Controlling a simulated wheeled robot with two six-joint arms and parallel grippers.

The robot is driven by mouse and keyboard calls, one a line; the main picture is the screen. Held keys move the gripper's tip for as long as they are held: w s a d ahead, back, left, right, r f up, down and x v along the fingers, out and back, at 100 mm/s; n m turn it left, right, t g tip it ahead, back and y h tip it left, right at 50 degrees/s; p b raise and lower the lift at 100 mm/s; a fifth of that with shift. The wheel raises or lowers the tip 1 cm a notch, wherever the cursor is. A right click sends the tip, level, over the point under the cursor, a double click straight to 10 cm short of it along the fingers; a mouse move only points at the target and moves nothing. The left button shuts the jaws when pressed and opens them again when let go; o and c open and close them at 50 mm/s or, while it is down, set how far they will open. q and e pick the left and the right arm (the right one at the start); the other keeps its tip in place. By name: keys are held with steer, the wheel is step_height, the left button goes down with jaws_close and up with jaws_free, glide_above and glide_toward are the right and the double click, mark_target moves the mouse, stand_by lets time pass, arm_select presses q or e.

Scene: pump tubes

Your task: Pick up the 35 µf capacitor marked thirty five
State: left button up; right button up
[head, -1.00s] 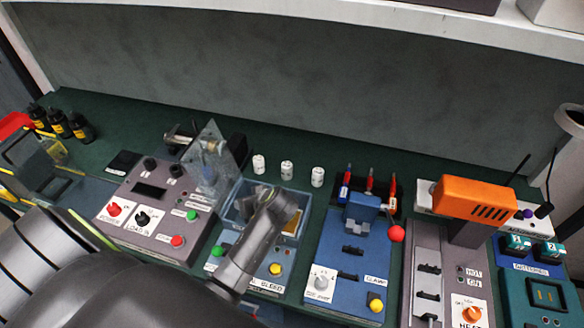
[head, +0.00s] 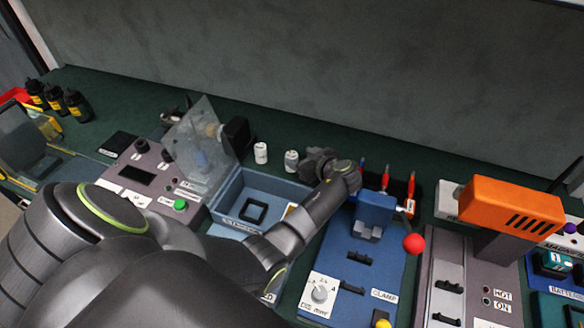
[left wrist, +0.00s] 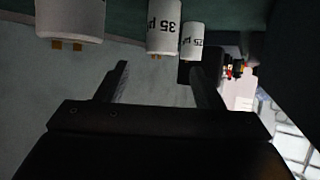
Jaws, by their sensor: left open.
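In the left wrist view, which is upside down, a white capacitor (left wrist: 163,25) marked 35 µ shows at the top middle, terminals down in the picture. A smaller-looking one (left wrist: 192,42) beside it seems to read 75. A larger-looking, closer one (left wrist: 70,20) is at the left, its marking out of frame. My left gripper (left wrist: 158,75) is open and empty, its fingers apart below the 35 capacitor in that picture. In the head view two white capacitors, the left (head: 261,153) and the middle (head: 291,160), stand on the bench; my left gripper (head: 318,162) hides the third.
A blue open tray (head: 240,187) and a blue clamp fixture (head: 375,215) with a red ball lever stand in front. A clear shield (head: 200,135) rises left of the capacitors. Red-tipped tools (head: 410,185) stand right of my gripper. Bench behind the capacitors is clear.

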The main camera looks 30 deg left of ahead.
mark_target(292, 156)
arm_select(q)
steer(key=shift+f, duration=0.7)
steer(key=shift+w+a, duration=0.15)
steer(key=shift+a, duration=0.45)
steer(key=b+x, duration=0.2)
steer(key=x, duration=0.4)
steer(key=shift+f+b, duration=0.1)
steer(key=shift+b, duration=0.3)
arm_select(e)
steer(key=f, duration=0.1)
steer(key=w+f, duration=0.1)
steer(key=f, duration=0.1)
steer(key=shift+f, duration=0.2)
arm_select(q)
steer(key=shift+c, duration=0.2)
steer(key=c, duration=1)
arm_select(e)
steer(key=shift+d, duration=0.15)
arm_select(q)
steer(key=shift+c, duration=0.2)
